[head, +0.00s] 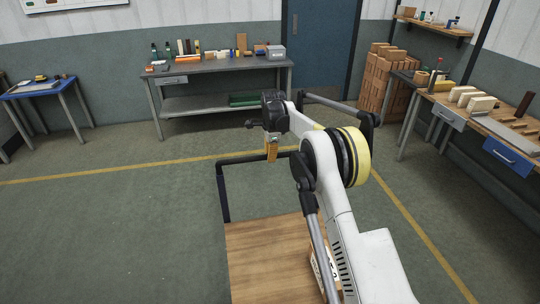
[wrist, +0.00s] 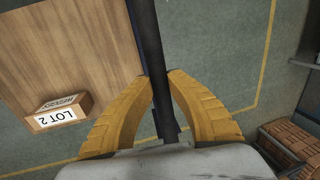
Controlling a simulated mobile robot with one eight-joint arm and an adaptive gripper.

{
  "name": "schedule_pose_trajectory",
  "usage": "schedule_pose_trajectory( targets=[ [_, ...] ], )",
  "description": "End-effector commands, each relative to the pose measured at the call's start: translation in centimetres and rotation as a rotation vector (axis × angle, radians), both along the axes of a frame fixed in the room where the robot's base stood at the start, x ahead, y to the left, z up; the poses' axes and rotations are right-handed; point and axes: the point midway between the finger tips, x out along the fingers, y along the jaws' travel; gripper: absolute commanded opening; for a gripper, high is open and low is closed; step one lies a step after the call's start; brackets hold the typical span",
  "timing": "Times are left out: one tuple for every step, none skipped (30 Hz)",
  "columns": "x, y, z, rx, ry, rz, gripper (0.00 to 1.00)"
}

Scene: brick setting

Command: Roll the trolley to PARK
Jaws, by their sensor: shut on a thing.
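The trolley has a flat wooden deck (head: 262,262) and a black push handle (head: 222,185) rising at its far end. In the wrist view the deck (wrist: 85,45) lies left of the dark handle bar (wrist: 147,45). My gripper (head: 271,155) is at the top bar of the handle. In the wrist view the yellow fingers of my gripper (wrist: 158,80) close around the bar, one on each side. A box labelled LOT 2 (wrist: 60,112) sits on the deck. It is partly hidden by my arm in the head view (head: 324,270). No PARK lettering is readable.
Yellow lines (head: 120,172) mark the green floor. A grey workbench (head: 215,68) stands at the back, a blue table (head: 38,88) at left and a wooden bench (head: 480,115) at right. Stacked bricks (head: 375,85) stand near the blue door (head: 318,45). The left floor is clear.

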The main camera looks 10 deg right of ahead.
Motion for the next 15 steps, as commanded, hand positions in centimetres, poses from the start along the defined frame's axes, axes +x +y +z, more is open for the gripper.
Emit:
schedule_pose_trajectory(
  targets=[
    [0.24, 0.00, 0.04, 0.000, -0.008, 0.000, 0.00],
    [0.25, 0.00, 0.04, 0.000, -0.009, 0.000, 0.00],
    [0.26, 0.00, 0.05, 0.000, -0.009, 0.000, 0.00],
    [0.27, 0.00, 0.05, 0.000, -0.010, 0.000, 0.00],
    [0.28, 0.00, 0.07, 0.000, -0.010, 0.000, 0.00],
    [0.29, 0.00, 0.07, 0.000, -0.010, 0.000, 0.00],
    [0.30, 0.00, 0.07, 0.000, -0.011, 0.000, 0.00],
    [0.29, 0.00, 0.08, 0.000, -0.010, 0.000, 0.28],
    [0.28, 0.00, 0.08, 0.000, -0.010, 0.000, 0.40],
    [0.27, 0.00, 0.07, 0.000, -0.009, 0.000, 0.43],
    [0.26, 0.00, 0.08, 0.000, -0.009, 0.000, 0.43],
    [0.25, 0.00, 0.08, 0.000, -0.009, 0.000, 0.43],
    [0.24, 0.00, 0.08, 0.000, -0.008, 0.000, 0.43],
    [0.23, 0.00, 0.09, 0.000, -0.008, 0.000, 0.43],
    [0.22, 0.00, 0.08, 0.000, -0.008, 0.000, 0.43]
  ],
)
